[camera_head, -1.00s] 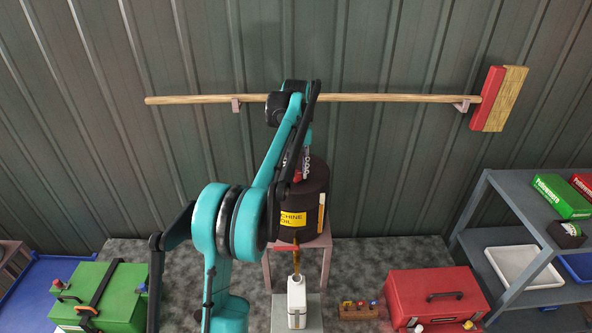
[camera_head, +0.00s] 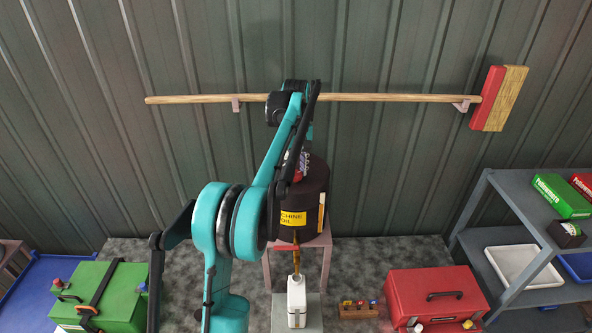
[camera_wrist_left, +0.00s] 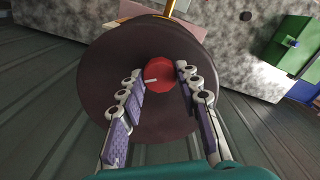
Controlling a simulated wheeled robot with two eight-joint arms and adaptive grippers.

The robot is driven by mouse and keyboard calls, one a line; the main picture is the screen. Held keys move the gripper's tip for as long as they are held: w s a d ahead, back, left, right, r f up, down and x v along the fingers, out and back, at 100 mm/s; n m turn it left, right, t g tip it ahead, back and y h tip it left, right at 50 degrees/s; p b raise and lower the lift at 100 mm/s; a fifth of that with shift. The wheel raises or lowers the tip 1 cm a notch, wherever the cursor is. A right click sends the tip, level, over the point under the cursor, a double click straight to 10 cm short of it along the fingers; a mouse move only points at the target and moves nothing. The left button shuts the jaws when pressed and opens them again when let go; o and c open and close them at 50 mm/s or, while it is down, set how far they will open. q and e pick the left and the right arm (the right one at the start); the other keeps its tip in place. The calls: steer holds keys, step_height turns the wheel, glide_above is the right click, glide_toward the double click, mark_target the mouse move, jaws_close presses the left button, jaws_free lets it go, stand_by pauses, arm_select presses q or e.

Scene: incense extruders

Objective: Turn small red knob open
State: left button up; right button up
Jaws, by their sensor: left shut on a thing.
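The small red knob (camera_wrist_left: 160,73) sits on the top of a dark brown drum (camera_head: 314,178) and carries a white mark pointing left in the left wrist view. The drum bears a yellow label reading "machine oil". My left gripper (camera_head: 300,166) reaches down onto the drum top from above. In the left wrist view its two purple-padded fingers stand on either side of the knob, shut on it. The fingers and arm hide most of the knob in the head view. My right gripper is out of view.
The drum stands on a stool (camera_head: 328,244). A brass-coloured spout (camera_head: 297,260) with a red handle (camera_head: 287,247) is above a white bottle (camera_head: 297,300). A green box (camera_head: 110,280) is left, a red toolbox (camera_head: 435,290) right. A broom (camera_head: 380,97) hangs on the wall behind.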

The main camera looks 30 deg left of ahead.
mark_target(296, 172)
arm_select(q)
steer(key=o, duration=1.2)
steer(key=shift+c, duration=0.2)
step_height(296, 172, up, 12)
